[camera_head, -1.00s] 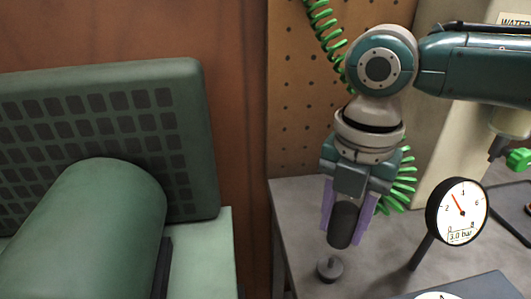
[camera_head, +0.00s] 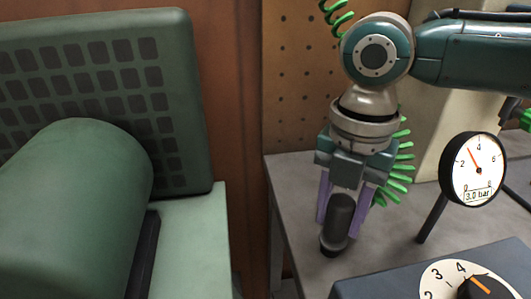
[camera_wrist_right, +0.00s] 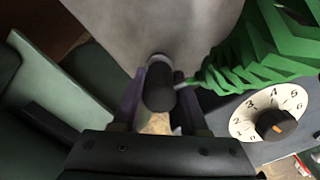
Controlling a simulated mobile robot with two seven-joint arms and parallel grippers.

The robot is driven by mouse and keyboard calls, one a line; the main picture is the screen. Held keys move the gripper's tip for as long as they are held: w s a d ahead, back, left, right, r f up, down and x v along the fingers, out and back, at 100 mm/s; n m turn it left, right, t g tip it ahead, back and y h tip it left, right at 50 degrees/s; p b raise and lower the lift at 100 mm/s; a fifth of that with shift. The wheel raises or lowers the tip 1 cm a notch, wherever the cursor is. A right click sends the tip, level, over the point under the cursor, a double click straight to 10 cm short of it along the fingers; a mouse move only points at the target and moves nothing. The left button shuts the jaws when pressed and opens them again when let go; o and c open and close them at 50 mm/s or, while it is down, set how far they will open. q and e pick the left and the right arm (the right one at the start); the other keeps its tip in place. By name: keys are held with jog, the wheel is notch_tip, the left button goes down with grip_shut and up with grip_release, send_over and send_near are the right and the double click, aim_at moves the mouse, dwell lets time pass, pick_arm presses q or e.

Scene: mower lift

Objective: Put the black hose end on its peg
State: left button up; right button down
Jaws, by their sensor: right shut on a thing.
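My right gripper (camera_head: 341,221) points down over the grey bench and its purple fingers are shut on the black hose end (camera_head: 341,211). The hose end is a dark rounded cylinder, close to upright. The peg (camera_head: 333,249) shows only as a dark round base on the bench, right under the hose end's lower tip; its pin is hidden. The hose end looks to be over the pin or touching the base, but I cannot tell how far down it sits. The right wrist view shows the hose end (camera_wrist_right: 160,92) between the fingers. My left gripper is not in view.
A green coiled hose (camera_head: 396,172) hangs behind the gripper. A pressure gauge (camera_head: 473,170) on a stand and a dark box with a white dial (camera_head: 440,285) stand to the right. A green machine (camera_head: 75,200) fills the left. The bench (camera_head: 290,180) is clear left of the peg.

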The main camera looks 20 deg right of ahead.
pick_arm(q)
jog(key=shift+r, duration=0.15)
pick_arm(e)
jog(key=shift+r, duration=0.1)
pick_arm(q)
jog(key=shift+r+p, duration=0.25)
jog(key=shift+p, duration=0.1)
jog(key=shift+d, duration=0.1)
dwell(0.3)
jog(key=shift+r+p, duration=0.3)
jog(key=shift+p, duration=0.05)
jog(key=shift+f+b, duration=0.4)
pick_arm(e)
jog(key=shift+f, duration=0.7)
jog(key=c, duration=0.7)
grip_release()
